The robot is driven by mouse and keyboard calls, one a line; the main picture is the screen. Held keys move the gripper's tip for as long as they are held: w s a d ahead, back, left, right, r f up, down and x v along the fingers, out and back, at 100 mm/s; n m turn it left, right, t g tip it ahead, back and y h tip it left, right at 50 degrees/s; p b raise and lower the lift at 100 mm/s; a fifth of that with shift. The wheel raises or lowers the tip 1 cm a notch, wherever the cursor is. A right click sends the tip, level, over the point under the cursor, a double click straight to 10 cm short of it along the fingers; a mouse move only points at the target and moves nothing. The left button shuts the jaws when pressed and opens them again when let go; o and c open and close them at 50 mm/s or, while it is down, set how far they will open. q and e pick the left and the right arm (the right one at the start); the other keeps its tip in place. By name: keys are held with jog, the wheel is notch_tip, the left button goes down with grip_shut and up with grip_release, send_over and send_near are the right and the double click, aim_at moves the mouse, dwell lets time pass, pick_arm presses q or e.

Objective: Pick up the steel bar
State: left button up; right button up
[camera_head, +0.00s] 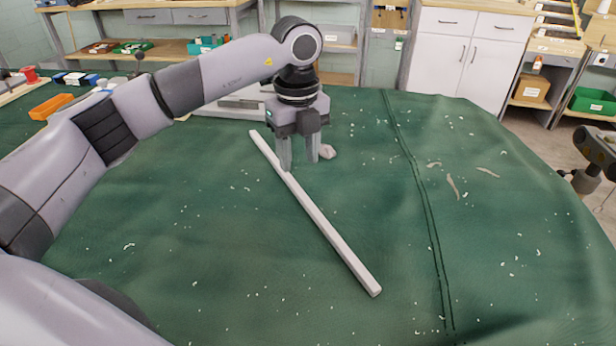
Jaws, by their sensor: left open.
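The steel bar (325,228) is a long, light grey square bar. It lies slantwise on the green cloth, from the upper middle down to the lower right. My left gripper (299,168) points down above the far half of the bar. Its two fingers are apart, with a gap between them and nothing held. The left finger overlaps the bar in the picture; I cannot tell whether it touches.
The green cloth (480,260) covers the table, with light scraps scattered on it. A small pinkish lump (328,152) lies just right of the gripper. A grey flat object (235,103) is behind the arm. An orange tray (52,106) stands at the far left. The cloth right of the bar is mostly clear.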

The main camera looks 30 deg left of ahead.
aim_at(298, 188)
pick_arm(q)
jog(key=f, duration=0.7)
jog(key=shift+a, duration=0.25)
jog(key=shift+c, duration=0.4)
grip_shut()
jog(key=shift+w+r, duration=0.1)
jog(key=shift+r, duration=0.1)
dwell(0.5)
